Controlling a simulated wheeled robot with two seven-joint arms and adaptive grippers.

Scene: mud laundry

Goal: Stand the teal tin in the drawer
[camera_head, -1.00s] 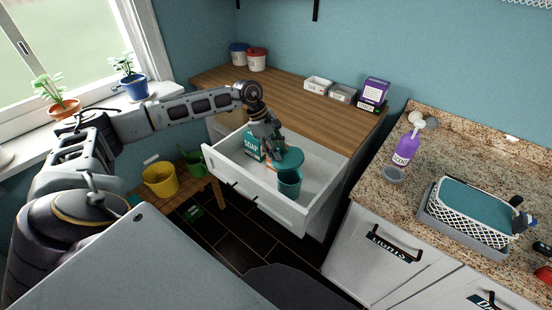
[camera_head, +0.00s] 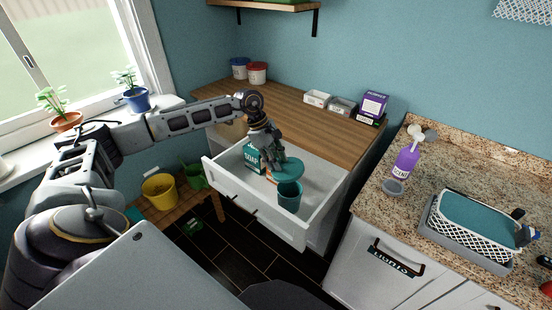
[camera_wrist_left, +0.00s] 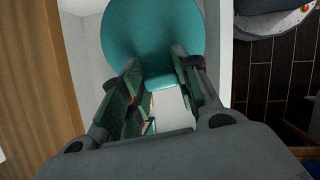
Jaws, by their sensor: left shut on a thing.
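My left gripper (camera_head: 270,158) reaches down into the open white drawer (camera_head: 245,197) and is shut on the teal tin (camera_head: 287,171). Its round teal face shows beside the fingers, with a cup-shaped teal part just below it in the head view. I cannot tell whether these are one piece. In the left wrist view the round teal face (camera_wrist_left: 150,38) lies beyond the fingers (camera_wrist_left: 155,85). Whether the tin touches the drawer floor is hidden. My right gripper is not in view.
A teal soap box (camera_head: 252,157) stands in the drawer close to the fingers, with something orange beside it. The wooden counter (camera_head: 285,108) is above the drawer. A yellow bucket (camera_head: 159,191) stands at left.

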